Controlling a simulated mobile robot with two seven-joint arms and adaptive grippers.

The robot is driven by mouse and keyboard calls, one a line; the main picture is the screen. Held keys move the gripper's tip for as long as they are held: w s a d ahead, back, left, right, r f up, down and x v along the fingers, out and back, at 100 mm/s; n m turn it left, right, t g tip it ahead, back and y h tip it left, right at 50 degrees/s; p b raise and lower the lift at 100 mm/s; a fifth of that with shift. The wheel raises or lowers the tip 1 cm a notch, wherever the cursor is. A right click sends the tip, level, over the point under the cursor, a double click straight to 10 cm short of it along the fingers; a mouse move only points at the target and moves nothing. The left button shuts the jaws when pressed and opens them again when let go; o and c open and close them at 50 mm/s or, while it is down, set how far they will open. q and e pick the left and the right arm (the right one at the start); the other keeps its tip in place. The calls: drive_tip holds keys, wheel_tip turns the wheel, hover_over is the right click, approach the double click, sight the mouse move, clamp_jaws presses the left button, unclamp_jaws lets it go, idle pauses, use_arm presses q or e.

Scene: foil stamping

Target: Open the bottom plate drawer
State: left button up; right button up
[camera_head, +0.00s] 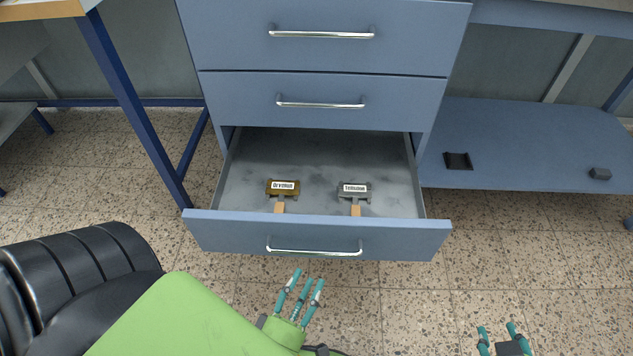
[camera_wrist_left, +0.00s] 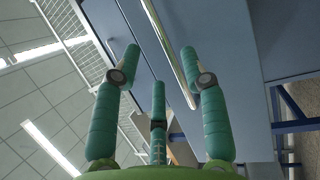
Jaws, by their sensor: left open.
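The bottom plate drawer (camera_head: 215,228) is pulled out from the blue cabinet, and its inside shows. Two labelled plates lie in it, a brass-coloured one (camera_head: 283,186) and a grey one (camera_head: 355,188), each with a wooden-looking handle. The drawer's metal handle (camera_head: 315,252) runs across its front. My left gripper (camera_head: 305,281) is open and empty, just in front of and below that handle, apart from it. The left wrist view shows its spread teal fingers (camera_wrist_left: 160,70) with a metal bar handle (camera_wrist_left: 172,50) beyond. My right gripper (camera_head: 500,330) is open and empty at the lower right.
Two upper drawers (camera_head: 322,52) are shut, each with a metal handle. A blue low shelf (camera_head: 520,140) at the right bears small dark blocks. A table leg (camera_head: 135,110) stands to the left. A black padded object (camera_head: 85,260) is at the lower left. The speckled floor is clear at the right.

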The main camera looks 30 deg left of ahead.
use_arm(q)
drive_tip(key=shift+v, duration=2)
